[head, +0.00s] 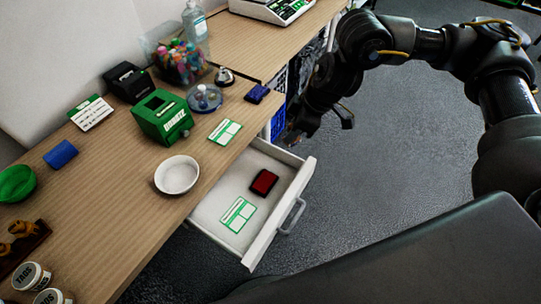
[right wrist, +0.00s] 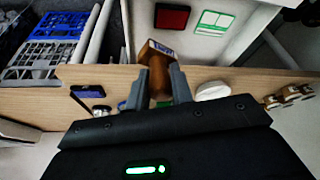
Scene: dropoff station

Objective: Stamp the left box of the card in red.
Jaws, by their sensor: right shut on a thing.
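A white card with a green border and two boxes (head: 238,214) lies in the open drawer; it also shows in the right wrist view (right wrist: 214,24). A red ink pad (head: 264,182) lies beside it, also in the right wrist view (right wrist: 172,17). A similar card (head: 225,131) lies on the desk. My right gripper (right wrist: 159,70) is shut on a brown stamp (right wrist: 156,58) with a blue-marked end. In the head view my right gripper (head: 318,118) is dark, beyond the drawer's right side, apart from pad and card. My left gripper is not in view.
The drawer (head: 303,180) stands open below the desk edge. On the desk are a white bowl (head: 177,174), a green box (head: 162,117), a dark blue pad (head: 257,93) and a clear tub of colourful items (head: 180,62). Floor right of the drawer is clear.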

